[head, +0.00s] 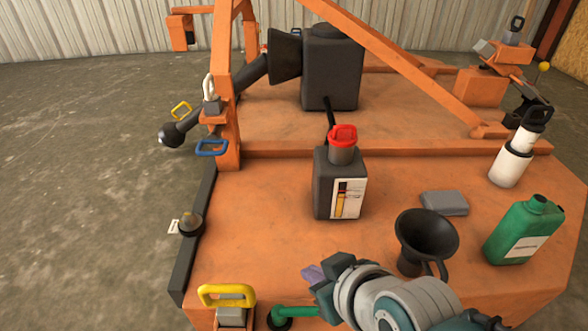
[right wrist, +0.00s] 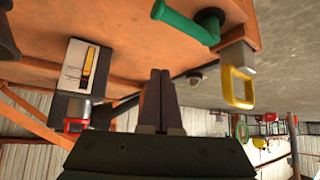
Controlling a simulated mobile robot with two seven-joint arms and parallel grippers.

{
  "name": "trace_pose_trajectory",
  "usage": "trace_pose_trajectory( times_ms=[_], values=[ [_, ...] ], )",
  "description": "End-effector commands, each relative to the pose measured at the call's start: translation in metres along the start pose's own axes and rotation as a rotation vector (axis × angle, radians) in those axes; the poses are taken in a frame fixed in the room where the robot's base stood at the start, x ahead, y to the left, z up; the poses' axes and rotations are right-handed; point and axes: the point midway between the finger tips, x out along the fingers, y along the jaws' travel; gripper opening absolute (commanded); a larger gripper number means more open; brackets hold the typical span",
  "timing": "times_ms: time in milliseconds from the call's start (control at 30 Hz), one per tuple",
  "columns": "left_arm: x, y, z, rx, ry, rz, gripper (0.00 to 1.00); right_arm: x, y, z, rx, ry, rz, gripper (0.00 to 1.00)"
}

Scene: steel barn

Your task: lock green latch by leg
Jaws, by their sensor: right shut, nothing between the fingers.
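The green latch (head: 295,311) is a green bar handle on a black round pivot at the near edge of the orange machine deck, at the bottom of the head view. Its right part is hidden behind my right arm. In the right wrist view the green latch (right wrist: 183,27) shows at the top, with the dark pivot at its right end. My right gripper (head: 314,273) is shut and empty above the deck, just beyond the latch in the head view. In the wrist view its fingers (right wrist: 159,95) are together and apart from the latch. My left gripper is not in view.
A yellow handle (head: 227,294) stands left of the latch. A dark jug with a red cap (head: 328,190), a black funnel (head: 424,238), a grey block (head: 444,203) and a green bottle (head: 522,232) stand on the orange deck (head: 260,235). Free floor lies left.

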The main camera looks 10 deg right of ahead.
Motion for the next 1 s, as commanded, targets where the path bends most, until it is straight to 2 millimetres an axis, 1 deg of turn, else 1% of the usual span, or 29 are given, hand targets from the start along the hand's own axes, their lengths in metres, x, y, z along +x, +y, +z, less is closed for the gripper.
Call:
trace_pose_trajectory(
  times_ms=[33,200,300,433,900,967,1000],
  values=[
    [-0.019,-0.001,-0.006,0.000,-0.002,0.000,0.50,-0.017,-0.004,-0.005,0.002,-0.004,-0.002,0.00],
    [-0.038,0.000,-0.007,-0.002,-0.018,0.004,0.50,-0.041,-0.013,-0.006,0.002,0.000,-0.001,0.00],
    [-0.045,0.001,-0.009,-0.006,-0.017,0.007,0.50,-0.049,-0.016,-0.005,0.001,0.001,-0.001,0.00],
    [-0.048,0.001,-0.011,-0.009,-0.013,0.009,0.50,-0.053,-0.018,-0.004,0.001,0.000,0.000,0.00],
    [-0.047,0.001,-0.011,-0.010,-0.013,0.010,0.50,-0.052,-0.018,-0.003,0.001,0.000,0.000,0.00],
    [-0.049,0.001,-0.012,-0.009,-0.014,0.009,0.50,-0.055,-0.018,-0.005,0.001,0.000,0.000,0.00],
    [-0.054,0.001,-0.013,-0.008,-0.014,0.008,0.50,-0.060,-0.018,-0.009,0.003,-0.003,0.000,0.00]
  ],
)
